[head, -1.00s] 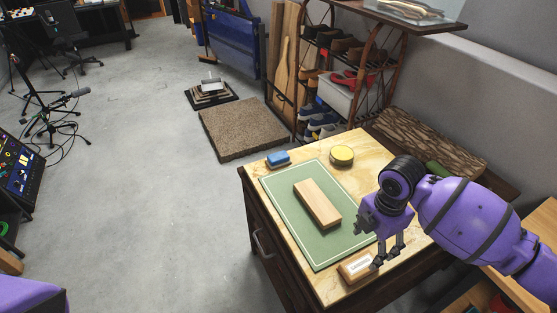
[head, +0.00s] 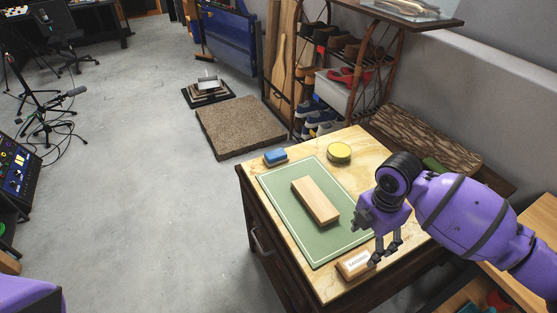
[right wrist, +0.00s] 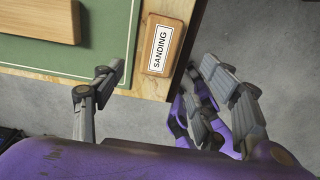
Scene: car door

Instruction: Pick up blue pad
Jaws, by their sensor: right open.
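The blue pad (head: 275,157) lies at the far left corner of the wooden worktop, just beyond the green mat. It has a pale lower part. My right gripper (head: 382,254) hangs open and empty over the near right part of the worktop, well away from the blue pad. In the right wrist view the open fingers (right wrist: 160,76) spread on either side of a wooden block labelled SANDING, without holding it. The blue pad does not show in that view. My left gripper is not visible.
A wooden block (head: 316,200) lies on the green mat (head: 290,222). The SANDING block (head: 354,264) lies at the near edge. A shoe rack (head: 345,65) stands behind.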

